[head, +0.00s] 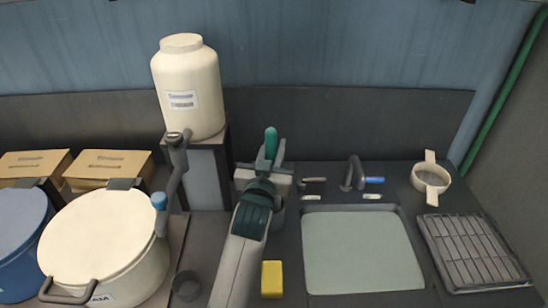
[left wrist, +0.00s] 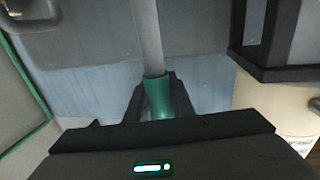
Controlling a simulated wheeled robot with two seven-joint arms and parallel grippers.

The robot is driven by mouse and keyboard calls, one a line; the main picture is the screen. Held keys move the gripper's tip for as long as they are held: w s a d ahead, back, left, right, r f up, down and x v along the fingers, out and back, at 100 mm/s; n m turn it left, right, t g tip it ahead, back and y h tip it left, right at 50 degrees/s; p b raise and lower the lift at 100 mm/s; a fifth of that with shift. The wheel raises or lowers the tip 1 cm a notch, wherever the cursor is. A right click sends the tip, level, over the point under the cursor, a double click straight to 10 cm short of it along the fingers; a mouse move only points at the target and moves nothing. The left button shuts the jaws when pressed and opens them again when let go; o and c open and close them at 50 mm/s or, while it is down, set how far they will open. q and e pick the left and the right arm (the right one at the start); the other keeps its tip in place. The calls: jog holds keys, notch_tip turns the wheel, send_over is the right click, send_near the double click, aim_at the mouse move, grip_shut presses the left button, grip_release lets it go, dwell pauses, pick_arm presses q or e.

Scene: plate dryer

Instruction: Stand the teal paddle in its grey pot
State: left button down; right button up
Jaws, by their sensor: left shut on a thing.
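The teal paddle's teal handle (head: 270,143) stands roughly upright between the fingers of my left gripper (head: 272,155). In the left wrist view my left gripper (left wrist: 158,98) is shut on the teal grip (left wrist: 158,98), and a grey shaft (left wrist: 147,38) runs away from it. The paddle's far end is hidden. A grey rounded form, seemingly the grey pot (head: 280,214), shows partly below the gripper, behind my arm. I cannot tell whether the paddle is inside it. My right gripper is not in view.
A cream jar (head: 190,90) on a stand and a large cream pot (head: 105,245) are to the left. A yellow block (head: 272,279) lies beside my arm. A pale basin (head: 360,250), a wire rack (head: 472,250) and a strainer (head: 430,178) are to the right.

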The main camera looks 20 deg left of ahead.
pick_arm(q)
notch_tip(320, 180, down, 4)
jog(key=shift+r+p, duration=0.1)
jog(key=shift+p, duration=0.25)
dwell(0.4)
jog(key=c, duration=1.5)
grip_release()
jog(key=shift+c, duration=0.2)
